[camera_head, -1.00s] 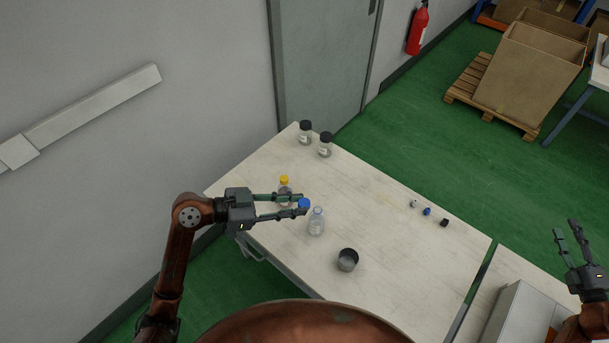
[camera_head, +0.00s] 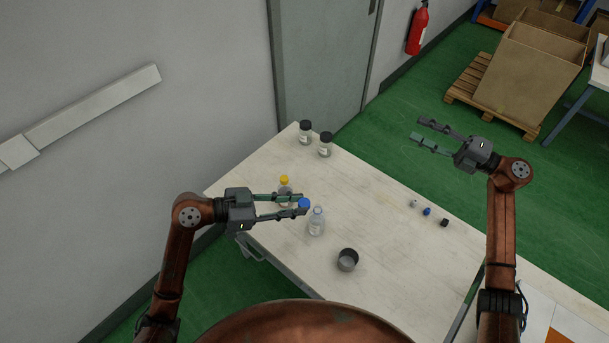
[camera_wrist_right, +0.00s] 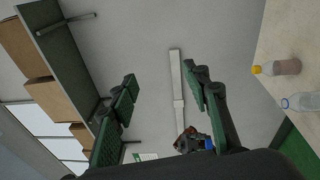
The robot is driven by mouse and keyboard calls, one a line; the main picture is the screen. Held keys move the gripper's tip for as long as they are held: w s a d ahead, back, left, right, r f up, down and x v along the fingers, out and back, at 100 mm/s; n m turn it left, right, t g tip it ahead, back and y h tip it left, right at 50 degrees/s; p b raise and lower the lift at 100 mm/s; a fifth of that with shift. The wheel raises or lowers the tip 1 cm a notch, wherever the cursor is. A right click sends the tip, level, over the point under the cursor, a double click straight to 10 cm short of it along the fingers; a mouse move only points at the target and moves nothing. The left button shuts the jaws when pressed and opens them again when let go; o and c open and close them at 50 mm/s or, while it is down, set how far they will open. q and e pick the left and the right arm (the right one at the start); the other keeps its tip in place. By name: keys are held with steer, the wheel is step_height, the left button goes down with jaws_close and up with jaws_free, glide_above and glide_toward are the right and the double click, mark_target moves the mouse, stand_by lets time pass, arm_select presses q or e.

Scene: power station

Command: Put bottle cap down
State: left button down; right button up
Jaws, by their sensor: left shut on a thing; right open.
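A blue bottle cap (camera_head: 303,205) sits between the fingertips of my left gripper (camera_head: 297,203), which is shut on it above the table. It also shows as a small blue spot in the right wrist view (camera_wrist_right: 209,144). An uncapped clear bottle (camera_head: 316,224) stands upright on the table just right of and below the cap in the head view. My right gripper (camera_head: 418,130) is open and empty, raised at the table's far right side, fingers pointing left. Its two fingers stand wide apart in the right wrist view (camera_wrist_right: 160,78).
The pale table (camera_head: 385,230) holds a yellow-capped bottle (camera_head: 284,192) partly behind my left gripper, two black-capped jars (camera_head: 325,147), a grey cup (camera_head: 347,260) and several small caps (camera_head: 427,211). The table's middle is clear. A wall is at left.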

steer(key=s+a+r+n+g, duration=0.2)
steer(key=a+r+g, duration=0.1)
steer(key=a, duration=0.4)
steer(key=s+a+r+n+g, duration=0.2)
steer(key=a+g, duration=0.1)
steer(key=a, duration=0.4)
steer(key=n+g+h, duration=0.4)
steer(key=n+h, duration=0.1)
steer(key=h, duration=0.5)
glide_above(301, 202)
steer(key=w, duration=0.1)
steer(key=s+d+f+t+h, duration=0.1)
steer(key=s+f+t+h, duration=0.15)
steer(key=h, duration=0.35)
steer(key=shift+t, duration=0.25)
steer(key=f, duration=0.3)
steer(key=w+f, duration=0.1)
steer(key=f, duration=0.6)
steer(key=shift+w+a+f, duration=0.2)
steer(key=shift+a+f, duration=0.15)
steer(key=shift+c, duration=0.3)
steer(key=shift+a, duration=0.1)
jaws_close()
arm_select(q)
steer(key=c, duration=1.6)
jaws_free()
